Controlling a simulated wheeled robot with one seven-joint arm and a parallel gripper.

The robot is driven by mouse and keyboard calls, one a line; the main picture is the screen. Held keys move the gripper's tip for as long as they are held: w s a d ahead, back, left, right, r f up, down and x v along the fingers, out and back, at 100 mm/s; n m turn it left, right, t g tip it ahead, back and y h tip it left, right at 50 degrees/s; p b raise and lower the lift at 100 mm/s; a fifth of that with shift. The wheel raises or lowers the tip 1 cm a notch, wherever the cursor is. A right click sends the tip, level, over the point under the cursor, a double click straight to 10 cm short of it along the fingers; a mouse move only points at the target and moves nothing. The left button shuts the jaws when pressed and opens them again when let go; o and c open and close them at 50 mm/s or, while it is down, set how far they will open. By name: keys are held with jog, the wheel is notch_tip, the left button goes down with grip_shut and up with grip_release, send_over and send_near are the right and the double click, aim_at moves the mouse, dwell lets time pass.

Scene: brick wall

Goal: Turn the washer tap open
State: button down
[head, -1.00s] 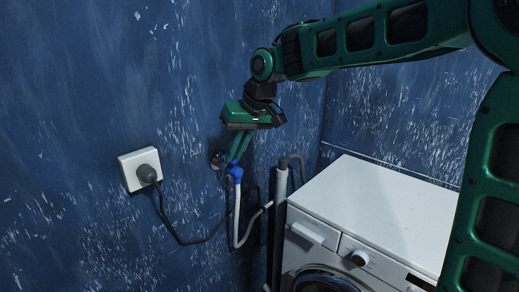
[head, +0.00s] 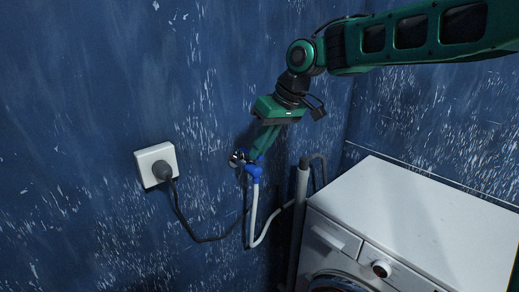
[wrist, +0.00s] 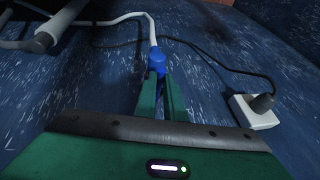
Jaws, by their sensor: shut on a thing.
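The washer tap (head: 254,171) is a small blue fitting on the blue wall, left of the washing machine (head: 420,215). A round metal flange shows at its wall end and a white hose (head: 253,205) hangs from it. In the wrist view the blue tap (wrist: 157,60) sits at the tips of my fingers. My gripper (head: 257,152) reaches down to the tap from above and is shut on its blue handle. The fingers partly hide the handle, so I cannot tell its exact angle. My gripper (wrist: 161,80) also shows in the wrist view.
A white wall socket (head: 156,165) with a dark plug (head: 163,170) is left of the tap, and its cable loops below. A grey pipe (head: 300,215) stands between the tap and the washing machine. The wall above the socket is clear.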

jog(key=shift+w+r, duration=0.2)
jog(key=shift+r, duration=0.05)
jog(key=c, duration=1.9)
grip_release()
jog(key=shift+c, duration=0.2)
jog(key=shift+o, duration=0.5)
jog(key=shift+f, duration=0.15)
jog(key=shift+s, duration=0.1)
jog(key=v, duration=1)
jog(key=shift+d+r, duration=0.2)
jog(key=shift+r, duration=0.1)
